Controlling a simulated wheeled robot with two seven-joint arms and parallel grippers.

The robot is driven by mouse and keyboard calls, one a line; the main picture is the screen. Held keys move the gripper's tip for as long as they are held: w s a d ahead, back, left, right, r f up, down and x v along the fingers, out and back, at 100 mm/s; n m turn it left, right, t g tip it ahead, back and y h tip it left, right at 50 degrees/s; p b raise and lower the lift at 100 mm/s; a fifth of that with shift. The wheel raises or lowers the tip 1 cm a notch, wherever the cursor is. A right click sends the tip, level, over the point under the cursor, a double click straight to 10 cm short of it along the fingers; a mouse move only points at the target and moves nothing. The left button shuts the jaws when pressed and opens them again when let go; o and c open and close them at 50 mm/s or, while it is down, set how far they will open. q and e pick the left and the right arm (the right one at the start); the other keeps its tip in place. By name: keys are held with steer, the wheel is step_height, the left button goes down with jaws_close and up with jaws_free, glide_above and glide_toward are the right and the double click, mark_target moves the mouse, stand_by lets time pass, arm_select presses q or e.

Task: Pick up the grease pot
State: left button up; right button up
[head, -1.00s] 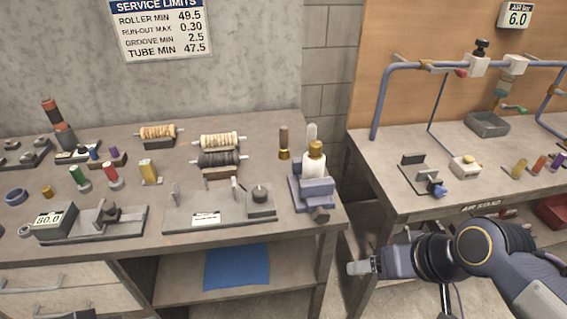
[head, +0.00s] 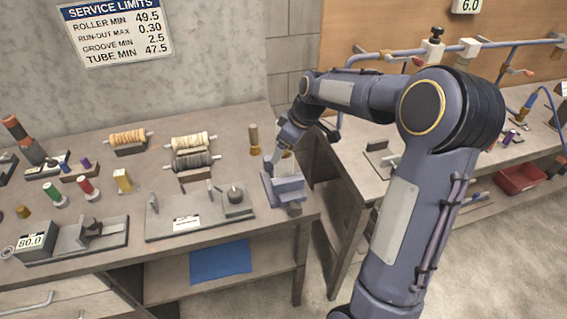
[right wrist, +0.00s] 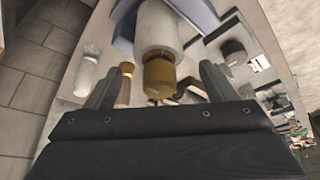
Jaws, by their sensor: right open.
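A white jar with a brass-coloured top, which looks like the grease pot (right wrist: 157,28), lies between my right fingers in the right wrist view. In the head view only a pale part of the pot (head: 287,166) shows, by the blue-grey vise-like block (head: 284,189); my wrist hides the rest. My right gripper (right wrist: 167,70) is open, with one finger on each side of the brass top (right wrist: 158,76) and a gap visible at both sides. Whether a finger touches it I cannot tell. My left gripper is not in view.
A brown-handled brush-like tool (head: 254,140) stands just left of the pot. A grey fixture plate (head: 200,222) lies at the bench front. Several wound rollers (head: 192,141) sit behind. My right arm crosses the gap between the two benches.

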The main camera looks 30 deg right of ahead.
steer(key=x, duration=0.3)
steer(key=shift+f+p, duration=0.35)
steer(key=shift+r, duration=0.1)
steer(key=c, duration=1.4)
